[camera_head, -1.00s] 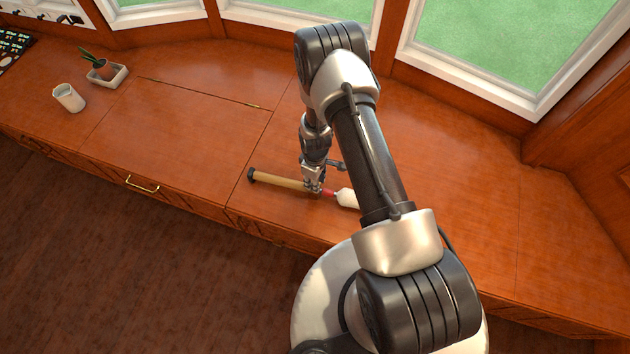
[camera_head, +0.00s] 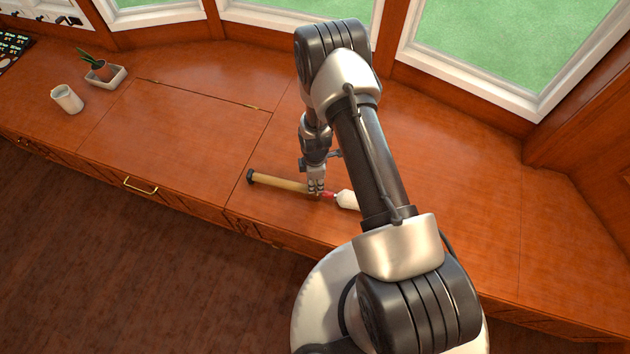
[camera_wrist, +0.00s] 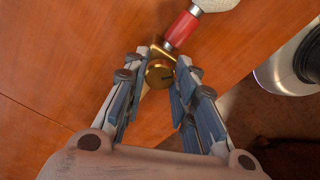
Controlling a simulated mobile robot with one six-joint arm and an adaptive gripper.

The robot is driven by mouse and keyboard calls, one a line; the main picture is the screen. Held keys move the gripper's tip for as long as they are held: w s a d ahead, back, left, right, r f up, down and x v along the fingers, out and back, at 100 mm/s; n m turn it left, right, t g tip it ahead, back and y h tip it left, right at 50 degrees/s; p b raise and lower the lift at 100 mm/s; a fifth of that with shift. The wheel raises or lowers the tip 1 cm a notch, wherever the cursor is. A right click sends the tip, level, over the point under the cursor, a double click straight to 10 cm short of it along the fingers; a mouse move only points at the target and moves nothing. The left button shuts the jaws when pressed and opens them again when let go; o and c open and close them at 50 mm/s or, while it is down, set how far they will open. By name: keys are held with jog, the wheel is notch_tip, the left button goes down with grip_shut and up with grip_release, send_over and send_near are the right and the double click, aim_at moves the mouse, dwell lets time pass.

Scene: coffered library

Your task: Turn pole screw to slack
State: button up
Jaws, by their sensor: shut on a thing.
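A pole (camera_head: 280,182) lies on the wooden counter, with a wooden shaft, a dark cap at its left end, a red section (camera_head: 329,196) and a white part (camera_head: 347,199) at its right. In the wrist view the red section (camera_wrist: 182,29) is above the fingers. A round brass screw (camera_wrist: 160,74) sits between the two fingertips of my gripper (camera_wrist: 159,79), which is shut on it. In the head view my gripper (camera_head: 316,190) points down at the pole near the red section, and the screw is hidden. My arm covers the far right end of the pole.
The wooden counter (camera_head: 180,130) is clear around the pole. A white cup (camera_head: 67,99) and a potted plant (camera_head: 101,70) in a pale tray stand at the far left. A drawer with a brass handle (camera_head: 142,186) is in the counter's front.

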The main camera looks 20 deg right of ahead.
dwell(0.4)
jog(key=o, duration=1.1)
jog(key=shift+c, duration=0.2)
jog(key=shift+r, duration=0.1)
notch_tip(320, 180, up, 12)
